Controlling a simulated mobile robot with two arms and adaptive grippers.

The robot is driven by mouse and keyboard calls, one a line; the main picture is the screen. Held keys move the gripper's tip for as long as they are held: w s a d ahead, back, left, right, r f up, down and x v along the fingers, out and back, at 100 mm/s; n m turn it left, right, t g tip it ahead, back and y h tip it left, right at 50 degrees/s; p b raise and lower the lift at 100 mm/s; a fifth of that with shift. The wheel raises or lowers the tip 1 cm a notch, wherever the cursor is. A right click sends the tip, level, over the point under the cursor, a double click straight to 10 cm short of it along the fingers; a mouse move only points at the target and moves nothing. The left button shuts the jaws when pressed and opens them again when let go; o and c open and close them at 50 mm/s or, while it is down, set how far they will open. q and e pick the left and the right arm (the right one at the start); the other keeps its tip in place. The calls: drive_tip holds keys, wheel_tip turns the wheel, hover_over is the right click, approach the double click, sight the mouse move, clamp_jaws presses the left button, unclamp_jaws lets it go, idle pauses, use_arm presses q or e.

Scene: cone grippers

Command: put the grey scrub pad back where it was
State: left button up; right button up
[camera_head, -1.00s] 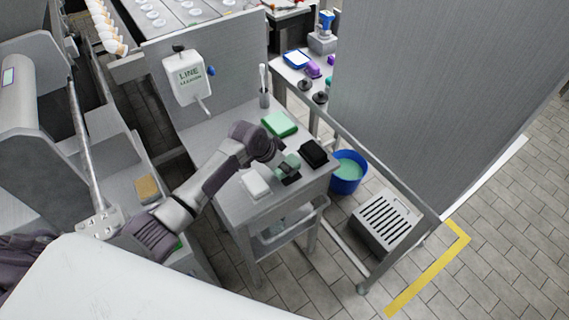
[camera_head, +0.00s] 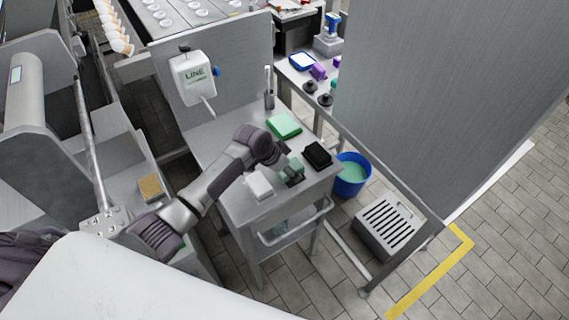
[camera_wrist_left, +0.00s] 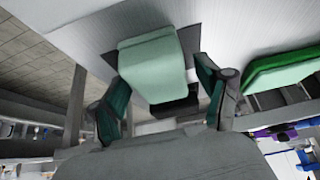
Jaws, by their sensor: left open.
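My left gripper (camera_head: 292,177) is open, low over the small grey table (camera_head: 228,135). In the left wrist view its two fingers (camera_wrist_left: 160,82) stand either side of a pale green block (camera_wrist_left: 152,65), with gaps showing. The block also shows beside the gripper in the head view (camera_head: 296,164). A black pad (camera_head: 318,155) lies just right of the gripper and a white pad (camera_head: 258,185) just left. A brighter green pad (camera_head: 285,124) lies farther back. No pad is plainly grey; I cannot tell which one is meant. My right gripper is not in view.
A dispenser (camera_head: 193,78) hangs on the panel behind the table. A brush holder (camera_head: 269,100) stands at the back edge. A blue bucket (camera_head: 350,178) and slotted grey box (camera_head: 388,224) stand on the floor at right. A tan sponge (camera_head: 151,188) lies at left.

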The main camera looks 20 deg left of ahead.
use_arm(q)
drive_tip(key=v, duration=1.2)
drive_tip(key=shift+r, duration=0.1)
drive_tip(key=s+d+f+n, duration=0.1)
drive_tip(key=s+d+f, duration=0.15)
drive_tip(key=s, duration=0.35)
drive_tip(key=s+d+f, duration=0.1)
drive_tip(key=s+f, duration=0.2)
drive_tip(key=s, duration=0.2)
drive_tip(key=s+a+n+g+y, duration=0.1)
drive_tip(key=s+a+n+y, duration=0.1)
drive_tip(key=s, duration=0.7)
drive_tip(key=s+a+n+y, duration=0.1)
drive_tip(key=s+n, duration=0.2)
drive_tip(key=s, duration=0.5)
wheel_tip(320, 180, down, 28)
drive_tip(key=s+g, duration=0.2)
drive_tip(key=s+a+f, duration=0.3)
drive_tip(key=s+f, duration=1)
drive_tip(key=s, duration=0.2)
drive_tip(key=shift+s+f+m+g+y, duration=0.3)
drive_tip(key=shift+s+f+m+g, duration=0.05)
drive_tip(key=shift+s+m+g, duration=0.05)
